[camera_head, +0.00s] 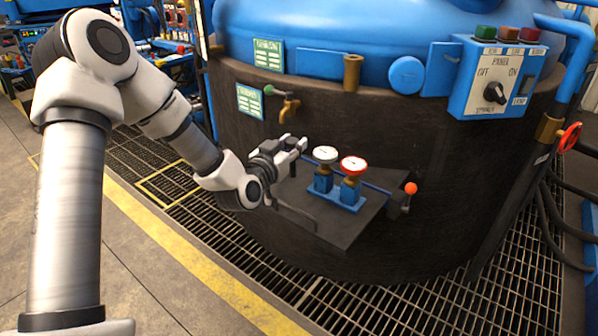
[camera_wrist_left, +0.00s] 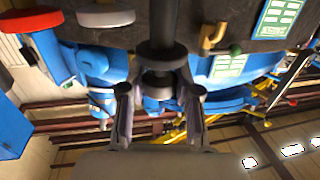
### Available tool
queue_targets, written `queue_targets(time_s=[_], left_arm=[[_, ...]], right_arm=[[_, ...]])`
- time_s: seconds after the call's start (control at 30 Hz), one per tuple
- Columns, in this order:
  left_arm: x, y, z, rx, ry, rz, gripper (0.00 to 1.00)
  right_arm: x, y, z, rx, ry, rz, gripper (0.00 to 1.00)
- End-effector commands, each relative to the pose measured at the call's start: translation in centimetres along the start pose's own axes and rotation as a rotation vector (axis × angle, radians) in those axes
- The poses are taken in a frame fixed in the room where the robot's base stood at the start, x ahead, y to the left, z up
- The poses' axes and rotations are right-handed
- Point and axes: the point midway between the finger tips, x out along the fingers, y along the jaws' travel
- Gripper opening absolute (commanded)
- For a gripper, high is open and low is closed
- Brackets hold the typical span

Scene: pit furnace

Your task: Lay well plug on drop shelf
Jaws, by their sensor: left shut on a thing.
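My left gripper (camera_head: 300,143) is in front of the dark furnace wall, just above the left part of the shelf and left of the gauges. In the left wrist view my left gripper (camera_wrist_left: 160,92) is shut on the well plug (camera_wrist_left: 160,57), a dark round piece with a stem and flanges between the fingers. In the head view I cannot make the plug out against the dark wall. A dark flat shelf (camera_head: 345,236), seemingly the drop shelf, juts out from the furnace. My right gripper is not in view.
A brass tap (camera_head: 289,108) is above my gripper. The shelf's front strip looks clear.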

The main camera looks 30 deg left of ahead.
Motion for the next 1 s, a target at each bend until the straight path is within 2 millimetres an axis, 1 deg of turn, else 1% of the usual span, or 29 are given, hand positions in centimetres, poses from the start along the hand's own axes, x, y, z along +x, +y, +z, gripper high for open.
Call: queue_targets(time_s=[0.03,0.1,0.13,0.2,0.37,0.53,0.6,0.77,0.9,0.93,0.97,1.0], left_arm=[[1.1,0.2,0.1,0.005,0.002,0.000,0.09],[2.4,0.5,0.1,0.004,0.002,0.001,0.09],[2.2,0.4,1.2,-0.001,-0.003,0.000,0.09],[2.1,0.3,2.3,-0.002,-0.003,-0.002,0.09],[2.2,0.3,3.8,0.000,-0.002,-0.001,0.09],[2.3,0.4,7.0,0.000,-0.003,0.000,0.09],[3.1,0.5,7.2,0.002,0.001,0.000,0.09],[3.1,0.5,6.9,-0.001,-0.001,0.000,0.09],[3.1,0.5,7.3,-0.001,-0.001,0.000,0.09],[3.1,0.5,7.2,-0.001,-0.001,0.000,0.39],[3.1,0.5,7.2,-0.001,-0.001,0.000,0.50],[3.1,0.5,7.2,-0.001,-0.001,0.000,0.57]], right_arm=[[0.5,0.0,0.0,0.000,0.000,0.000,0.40],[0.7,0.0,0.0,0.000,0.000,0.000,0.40],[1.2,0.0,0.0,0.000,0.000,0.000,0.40],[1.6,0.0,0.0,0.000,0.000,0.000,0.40],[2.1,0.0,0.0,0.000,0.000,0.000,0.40],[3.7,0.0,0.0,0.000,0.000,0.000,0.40],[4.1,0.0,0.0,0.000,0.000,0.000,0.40],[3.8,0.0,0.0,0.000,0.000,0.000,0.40],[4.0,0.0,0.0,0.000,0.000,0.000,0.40],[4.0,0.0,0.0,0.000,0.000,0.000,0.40],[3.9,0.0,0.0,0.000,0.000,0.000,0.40],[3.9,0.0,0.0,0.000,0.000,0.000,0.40]])
